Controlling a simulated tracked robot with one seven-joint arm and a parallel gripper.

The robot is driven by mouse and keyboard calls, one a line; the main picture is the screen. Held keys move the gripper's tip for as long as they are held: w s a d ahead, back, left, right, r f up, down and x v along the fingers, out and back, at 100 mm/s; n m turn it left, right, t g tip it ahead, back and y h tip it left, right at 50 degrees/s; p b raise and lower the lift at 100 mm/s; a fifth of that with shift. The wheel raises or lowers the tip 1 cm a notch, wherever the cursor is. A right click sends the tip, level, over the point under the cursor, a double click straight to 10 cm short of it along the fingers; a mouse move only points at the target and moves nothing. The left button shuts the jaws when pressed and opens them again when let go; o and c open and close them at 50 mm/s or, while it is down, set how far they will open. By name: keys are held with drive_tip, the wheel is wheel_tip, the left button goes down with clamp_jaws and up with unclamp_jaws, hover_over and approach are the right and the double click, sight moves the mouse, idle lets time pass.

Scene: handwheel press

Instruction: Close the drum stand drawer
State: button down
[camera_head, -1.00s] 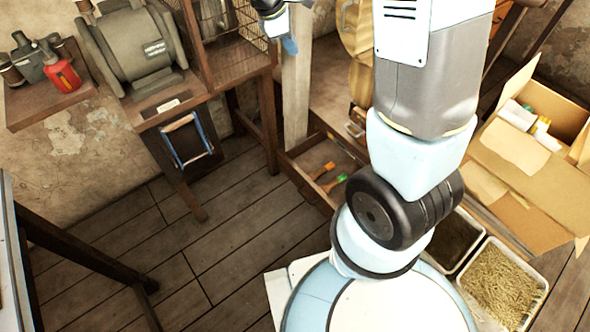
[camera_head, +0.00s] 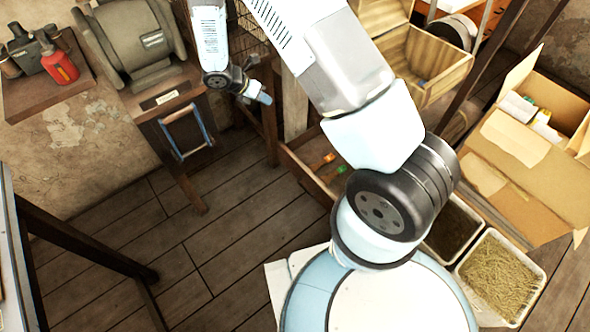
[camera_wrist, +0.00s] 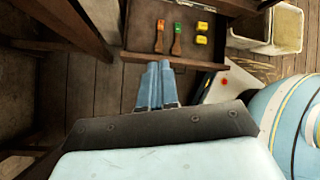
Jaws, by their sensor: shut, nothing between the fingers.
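The drum stand drawer stands open in the head view, its wooden rim (camera_head: 296,172) showing low beside the stand, partly hidden by my arm. In the wrist view the drawer (camera_wrist: 205,59) lies at the top, with two brushes (camera_wrist: 168,38), one orange and one green, and yellow blocks (camera_wrist: 202,33) inside. My gripper (camera_head: 264,97) is to the left of the drawer in the head view. In the wrist view my gripper (camera_wrist: 157,68) is shut and empty, its tips overlapping the drawer's near edge. I cannot tell whether they touch.
A bench with a grey machine (camera_head: 135,40) stands at the left, its legs near my gripper. White bins (camera_head: 500,278) and an open cardboard box (camera_head: 540,150) are at the right. The plank floor (camera_head: 225,235) in front of the drawer is clear.

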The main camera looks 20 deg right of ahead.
drive_tip(key=s+a+f+n, duration=0.1)
drive_tip(key=f+n, duration=0.1)
drive_tip(key=f, duration=0.4)
drive_tip(key=s+a+f+n+t+h, duration=0.1)
drive_tip(key=f+n, duration=0.2)
drive_tip(key=f, duration=0.3)
drive_tip(key=s+a+f+n, duration=0.1)
drive_tip(key=s+f+n, duration=0.1)
drive_tip(key=f, duration=0.4)
drive_tip(key=n, duration=0.7)
approach(300, 169)
drive_tip(key=shift+t, duration=0.4)
drive_tip(key=d+f, duration=0.1)
drive_tip(key=f, duration=0.1)
drive_tip(key=d+f, duration=0.1)
drive_tip(key=f, duration=0.1)
drive_tip(key=shift+w+d, duration=0.15)
drive_tip(key=shift+d, duration=0.2)
drive_tip(key=shift+w+d, duration=0.3)
drive_tip(key=shift+d, duration=0.35)
drive_tip(key=shift+w+f, duration=0.1)
